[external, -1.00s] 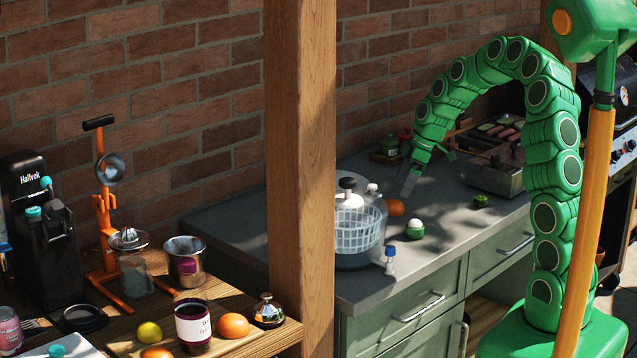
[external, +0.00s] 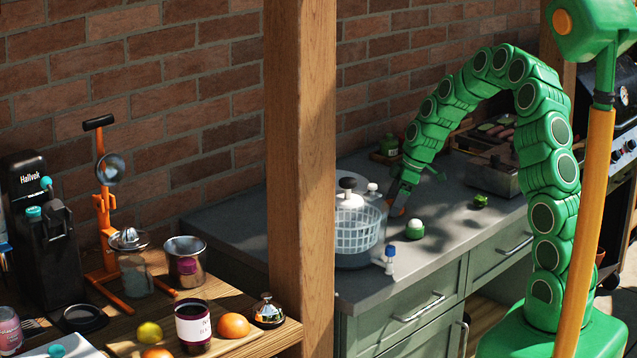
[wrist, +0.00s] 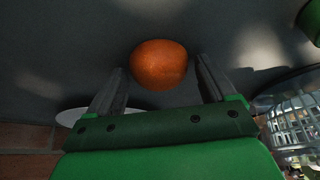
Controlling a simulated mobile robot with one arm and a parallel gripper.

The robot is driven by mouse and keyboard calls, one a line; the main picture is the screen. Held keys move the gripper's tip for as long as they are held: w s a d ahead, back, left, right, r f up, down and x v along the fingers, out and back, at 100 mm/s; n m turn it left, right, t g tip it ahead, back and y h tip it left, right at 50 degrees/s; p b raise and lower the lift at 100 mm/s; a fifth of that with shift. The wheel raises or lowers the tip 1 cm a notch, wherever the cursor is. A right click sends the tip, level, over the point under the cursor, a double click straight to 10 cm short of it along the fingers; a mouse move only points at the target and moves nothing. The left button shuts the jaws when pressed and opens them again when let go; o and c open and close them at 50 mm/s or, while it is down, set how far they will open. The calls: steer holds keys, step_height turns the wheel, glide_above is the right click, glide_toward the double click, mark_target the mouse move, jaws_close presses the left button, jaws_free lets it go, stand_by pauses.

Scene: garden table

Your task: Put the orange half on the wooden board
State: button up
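The orange half (external: 396,211) lies on the grey counter right of the salad spinner, partly hidden by my gripper (external: 399,202) in the external view. In the wrist view the orange half (wrist: 159,65) shows its rounded skin, just ahead of the gap between my gripper's two fingers (wrist: 161,82). The fingers are apart with nothing between them. The wooden board (external: 222,303) is on the left table, beyond the post.
A salad spinner (external: 357,232) stands close left of my gripper. A wooden post (external: 300,170) rises between counter and table. A juicer (external: 132,265) and steel pot (external: 186,262) stand behind the board.

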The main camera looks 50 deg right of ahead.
mark_target(389, 201)
steer(key=c, duration=0.9)
steer(key=shift+r, duration=0.15)
steer(key=shift+r, duration=0.3)
step_height(389, 201, up, 2)
steer(key=shift+w+r, duration=0.1)
steer(key=shift+s+a+r, duration=0.5)
steer(key=shift+s+r, duration=1.15)
steer(key=shift+s, duration=0.65)
steer(key=shift+s+a+r, duration=0.5)
steer(key=shift+s+r, duration=1.15)
steer(key=shift+s, duration=0.6)
steer(key=shift+s+a+r, duration=0.5)
steer(key=shift+s+r, duration=1.15)
steer(key=shift+s, duration=0.65)
